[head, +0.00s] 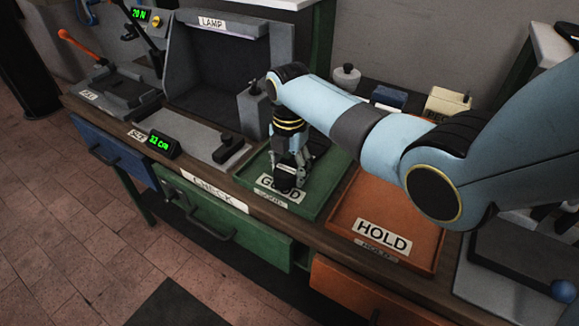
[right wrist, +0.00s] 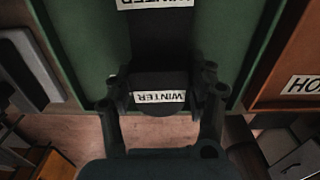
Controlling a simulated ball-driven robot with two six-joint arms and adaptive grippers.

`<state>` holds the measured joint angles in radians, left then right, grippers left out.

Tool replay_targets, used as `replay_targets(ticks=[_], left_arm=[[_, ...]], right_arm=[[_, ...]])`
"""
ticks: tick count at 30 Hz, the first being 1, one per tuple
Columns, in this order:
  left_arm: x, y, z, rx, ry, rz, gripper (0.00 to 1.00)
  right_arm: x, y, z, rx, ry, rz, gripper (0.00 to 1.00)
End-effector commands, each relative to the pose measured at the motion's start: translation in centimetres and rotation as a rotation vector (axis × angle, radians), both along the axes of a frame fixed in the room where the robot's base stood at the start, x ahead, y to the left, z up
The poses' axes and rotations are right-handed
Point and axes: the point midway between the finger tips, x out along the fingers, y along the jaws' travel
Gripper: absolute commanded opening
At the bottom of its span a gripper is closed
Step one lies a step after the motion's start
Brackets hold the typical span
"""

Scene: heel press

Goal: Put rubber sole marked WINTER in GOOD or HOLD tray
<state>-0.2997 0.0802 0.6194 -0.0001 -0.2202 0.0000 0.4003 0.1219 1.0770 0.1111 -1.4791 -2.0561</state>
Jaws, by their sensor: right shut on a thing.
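My right gripper (head: 290,172) points down into the green GOOD tray (head: 318,195) in the head view. In the right wrist view my right gripper (right wrist: 161,90) is shut on a dark rubber sole (right wrist: 160,97) with a white WINTER label between the fingers. A second WINTER label, cut off by the top edge, shows on a dark surface; I cannot tell if it is the same sole. The sole is low over the tray floor; whether it touches is unclear. The orange HOLD tray (head: 345,208) stands to the right and looks empty where visible. My left gripper is out of view.
The grey LAMP booth (head: 215,65) stands behind and left of the GOOD tray. Drawers (head: 220,225) line the bench front. My right arm crosses above the HOLD tray.

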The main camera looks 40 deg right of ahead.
Motion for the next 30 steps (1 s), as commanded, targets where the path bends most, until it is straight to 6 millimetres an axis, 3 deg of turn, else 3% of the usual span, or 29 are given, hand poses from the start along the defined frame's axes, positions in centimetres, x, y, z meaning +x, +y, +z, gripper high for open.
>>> replay_targets(ticks=[30], left_arm=[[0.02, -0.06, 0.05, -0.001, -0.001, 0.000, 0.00]], right_arm=[[-0.09, 0.10, -0.79, 0.000, -0.001, 0.000, 0.11]])
